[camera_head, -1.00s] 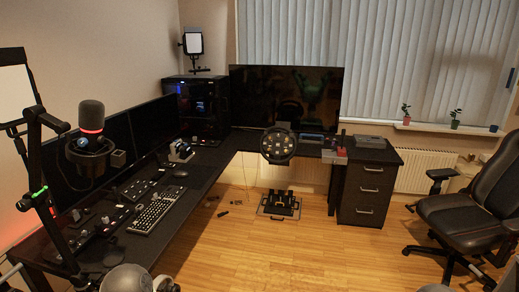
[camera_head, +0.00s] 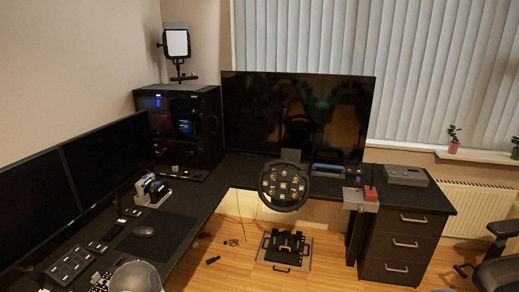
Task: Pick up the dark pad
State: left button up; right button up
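A dark flat pad (camera_head: 166,238) lies on the left wing of the black desk, with a grey mouse (camera_head: 144,231) on it. It is the thing I see that best fits the dark pad. A grey rounded part of my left arm shows at the bottom left, in front of the desk's near part. Neither gripper's fingers are in view, so I cannot see what they hold.
Monitors (camera_head: 105,172) line the desk's left side. A racing wheel (camera_head: 284,186) stands at the back, with pedals (camera_head: 285,246) on the floor below. A drawer unit (camera_head: 400,240) and office chair (camera_head: 498,268) are at right. Small dark items (camera_head: 213,260) lie on the otherwise clear floor.

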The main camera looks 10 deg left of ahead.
aim_at(154, 190)
jog(key=i+l+u, duration=0.1)
jog(key=i+u, duration=0.3)
jog(key=i, duration=0.2)
jog(key=i+l+u, duration=0.4)
jog(key=i, duration=0.15)
jog(key=i+l+u, duration=0.4)
jog(key=i, duration=0.1)
